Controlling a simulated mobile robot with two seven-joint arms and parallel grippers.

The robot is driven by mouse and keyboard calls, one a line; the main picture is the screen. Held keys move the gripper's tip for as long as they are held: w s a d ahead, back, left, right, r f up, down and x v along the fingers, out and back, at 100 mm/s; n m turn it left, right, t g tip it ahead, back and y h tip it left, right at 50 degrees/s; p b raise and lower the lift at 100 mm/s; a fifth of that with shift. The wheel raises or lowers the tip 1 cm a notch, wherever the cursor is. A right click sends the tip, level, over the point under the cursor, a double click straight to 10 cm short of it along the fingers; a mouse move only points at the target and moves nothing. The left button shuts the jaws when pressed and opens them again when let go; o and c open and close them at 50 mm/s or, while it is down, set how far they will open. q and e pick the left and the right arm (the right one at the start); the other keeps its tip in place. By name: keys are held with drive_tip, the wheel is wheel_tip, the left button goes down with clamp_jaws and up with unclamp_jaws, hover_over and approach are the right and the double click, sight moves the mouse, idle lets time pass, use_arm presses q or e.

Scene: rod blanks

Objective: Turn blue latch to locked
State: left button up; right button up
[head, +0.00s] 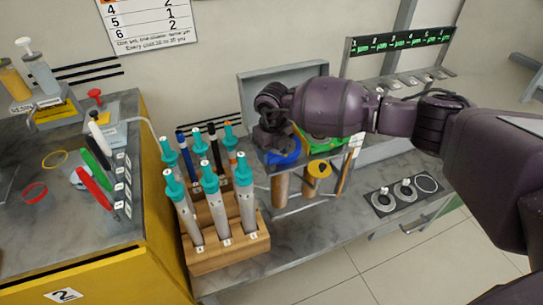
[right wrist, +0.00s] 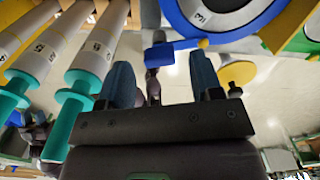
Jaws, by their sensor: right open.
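A blue ring-shaped fitting (head: 284,158) sits at the front of the grey rack, partly hidden under my right gripper (head: 274,128). In the right wrist view, the blue ring (right wrist: 178,22) surrounds a grey disc marked 3, and a blue bar, which looks like the latch (right wrist: 172,51), sticks out from it. My right gripper (right wrist: 162,82) is open, with its two dark blue fingers apart. The latch appears just beyond the fingertips, with no clear contact. Whether the latch is at locked cannot be read. My left gripper is in neither view.
A wooden block (head: 232,247) with several teal-capped tubes stands close left of my right gripper. A green fitting (head: 318,146) and a yellow knob (head: 319,170) are just right of the blue one. A dark panel with rings (head: 402,195) lies on the counter at right.

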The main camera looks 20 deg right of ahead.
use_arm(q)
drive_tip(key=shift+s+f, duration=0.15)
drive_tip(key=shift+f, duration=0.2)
use_arm(e)
drive_tip(key=shift+f, duration=0.95)
drive_tip(key=c, duration=0.9)
drive_tip(key=shift+c, duration=0.2)
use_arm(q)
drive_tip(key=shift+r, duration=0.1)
use_arm(e)
drive_tip(key=n, duration=0.2)
drive_tip(key=shift+n, duration=2.6)
